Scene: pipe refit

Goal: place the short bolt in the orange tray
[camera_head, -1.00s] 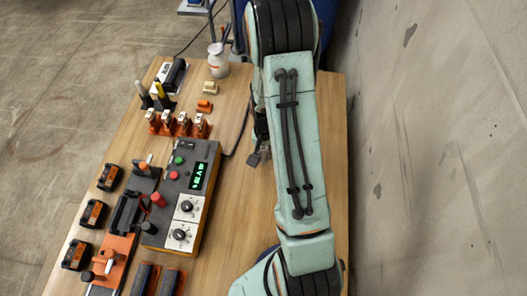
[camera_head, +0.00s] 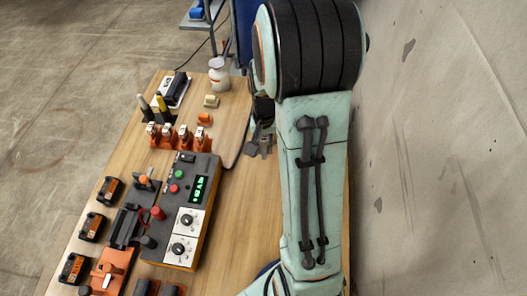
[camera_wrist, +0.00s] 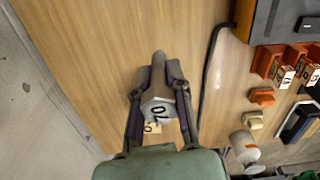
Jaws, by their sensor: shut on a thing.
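My gripper (camera_wrist: 158,88) is shut on a grey bolt in the wrist view. The bolt's hexagonal head (camera_wrist: 158,110), marked with what looks like "70", faces the camera, and its shank points away between the fingers. I cannot judge its full length. In the head view my gripper (camera_head: 262,142) is partly hidden behind my arm, over the right part of the table. I cannot pick out an orange tray with certainty in either view.
A control box (camera_head: 184,212) with a green display stands left of my gripper on the wooden table (camera_head: 233,200). Orange holders (camera_head: 180,139), an orange block (camera_head: 204,119) and a white bottle (camera_head: 218,74) stand farther back. A concrete wall (camera_head: 440,150) rises at right.

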